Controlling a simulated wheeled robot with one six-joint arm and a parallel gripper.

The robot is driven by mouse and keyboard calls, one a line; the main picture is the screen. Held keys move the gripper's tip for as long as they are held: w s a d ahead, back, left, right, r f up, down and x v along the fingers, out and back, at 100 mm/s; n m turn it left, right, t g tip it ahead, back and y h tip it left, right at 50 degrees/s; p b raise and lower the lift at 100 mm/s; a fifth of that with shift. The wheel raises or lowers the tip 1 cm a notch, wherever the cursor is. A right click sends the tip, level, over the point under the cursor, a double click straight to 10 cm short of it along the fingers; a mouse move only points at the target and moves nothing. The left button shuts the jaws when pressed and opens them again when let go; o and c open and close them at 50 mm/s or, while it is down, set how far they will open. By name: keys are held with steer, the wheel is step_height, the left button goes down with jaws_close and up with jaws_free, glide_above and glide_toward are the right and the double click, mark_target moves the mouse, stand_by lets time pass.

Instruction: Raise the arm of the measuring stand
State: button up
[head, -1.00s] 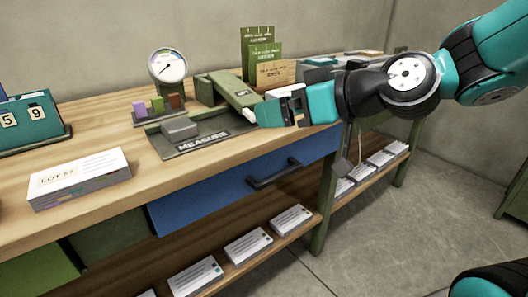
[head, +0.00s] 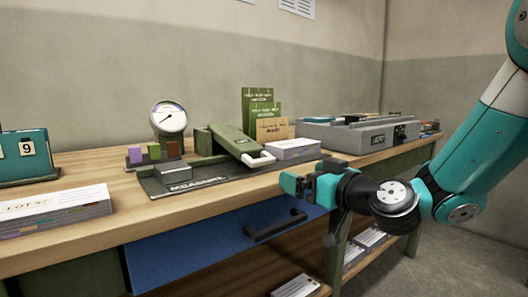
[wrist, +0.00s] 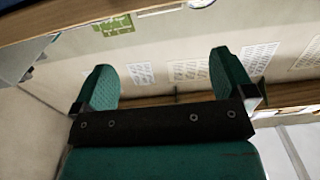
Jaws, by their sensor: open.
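The measuring stand is on the bench, with a dark base plate (head: 215,177) marked "MEASURE" and a round dial gauge (head: 168,118) upright at its back left. Its green arm (head: 234,144) slopes down to the right and ends in a white handle (head: 258,160). A small grey block (head: 170,172) sits on the plate. My gripper (head: 290,184) is in front of the bench edge, right of and lower than the handle, apart from it. In the wrist view my gripper (wrist: 163,85) is open, with nothing between the fingers.
A white stack (head: 292,149) lies right of the handle, and a grey machine (head: 360,134) stands farther right. Green cards (head: 260,110) stand behind. A blue drawer (head: 220,235) with a dark handle is below the bench top. A "LOT 57" stack (head: 55,210) lies at left.

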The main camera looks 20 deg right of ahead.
mark_target(264, 161)
steer(key=p+x, duration=1.2)
steer(key=x, duration=0.1)
steer(key=shift+w+r, duration=0.1)
steer(key=shift+r, duration=0.1)
steer(key=shift+w+a+f, duration=0.2)
steer(key=shift+w+f, duration=0.05)
steer(key=shift+w, duration=0.3)
